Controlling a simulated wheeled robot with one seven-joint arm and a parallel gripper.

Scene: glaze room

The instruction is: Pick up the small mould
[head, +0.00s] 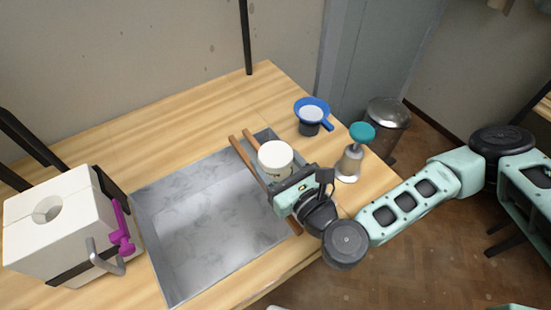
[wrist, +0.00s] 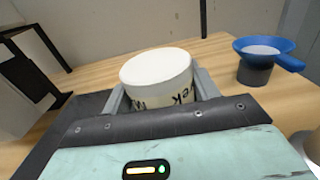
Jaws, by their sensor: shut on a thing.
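The small mould (head: 275,160) is a white round cylinder with a flat top, over the right end of the sink near the wooden rails. In the wrist view the small mould (wrist: 157,80) shows dark lettering on its side and sits upright or nearly so between the fingers. My gripper (head: 282,178) reaches in from the right and is shut on it. In the wrist view my gripper (wrist: 160,92) has one finger on each side of it. Its underside is hidden, so I cannot tell whether it touches the rails.
A metal sink (head: 205,215) is set in the wooden table (head: 190,120), with wooden rails (head: 247,165) across it. A white block with a purple clamp (head: 55,225) stands left. A blue funnel (head: 312,110) on a dark cup and a teal-topped dispenser (head: 352,155) stand right. A bin (head: 388,115) is beyond.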

